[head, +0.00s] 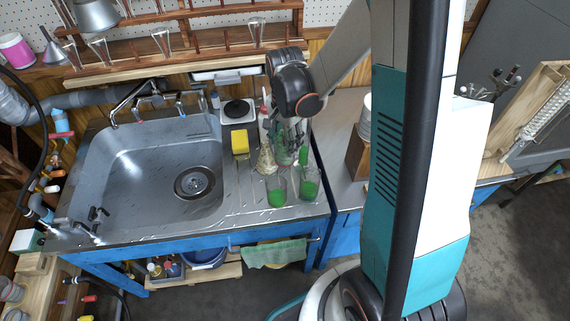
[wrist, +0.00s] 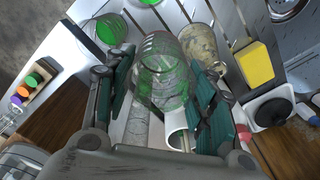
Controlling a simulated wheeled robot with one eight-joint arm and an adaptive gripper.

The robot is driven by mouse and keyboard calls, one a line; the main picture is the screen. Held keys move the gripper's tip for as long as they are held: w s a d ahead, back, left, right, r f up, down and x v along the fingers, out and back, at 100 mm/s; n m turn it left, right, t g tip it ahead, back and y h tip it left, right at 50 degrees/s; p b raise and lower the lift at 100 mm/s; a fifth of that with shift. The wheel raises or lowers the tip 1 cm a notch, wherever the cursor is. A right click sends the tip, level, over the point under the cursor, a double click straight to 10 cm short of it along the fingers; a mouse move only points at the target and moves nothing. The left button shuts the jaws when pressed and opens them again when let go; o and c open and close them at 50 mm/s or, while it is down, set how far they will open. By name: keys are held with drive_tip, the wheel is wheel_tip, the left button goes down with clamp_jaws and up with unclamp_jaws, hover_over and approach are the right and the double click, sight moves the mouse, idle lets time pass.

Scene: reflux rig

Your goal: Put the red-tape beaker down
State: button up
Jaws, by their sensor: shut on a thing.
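My gripper (head: 287,138) is over the right part of the sink's drainboard. In the wrist view its teal-padded fingers (wrist: 163,88) are shut on a clear glass beaker (wrist: 163,62) with a green tint. The held beaker also shows partly below the gripper in the head view (head: 284,156). I see no red tape on it from here, and whether its base touches the drainboard is hard to tell. Two beakers with green liquid stand at the drainboard's front, a left one (head: 276,192) and a right one (head: 309,187).
A speckled, tan vessel (head: 266,160) stands close to the left of the held beaker. Beyond it are a yellow sponge (head: 240,143) and a white device (head: 238,111) with a dark round top. The steel sink basin (head: 135,165) lies left. A shelf with glassware runs behind.

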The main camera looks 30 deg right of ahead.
sight(285, 160)
wheel_tip(285, 160, down, 10)
drive_tip(key=b, duration=0.3)
drive_tip(key=shift+r, duration=0.25)
drive_tip(key=shift+f, duration=0.15)
drive_tip(key=o, duration=0.9)
drive_tip(key=shift+c, duration=0.2)
drive_tip(key=shift+o, duration=0.3)
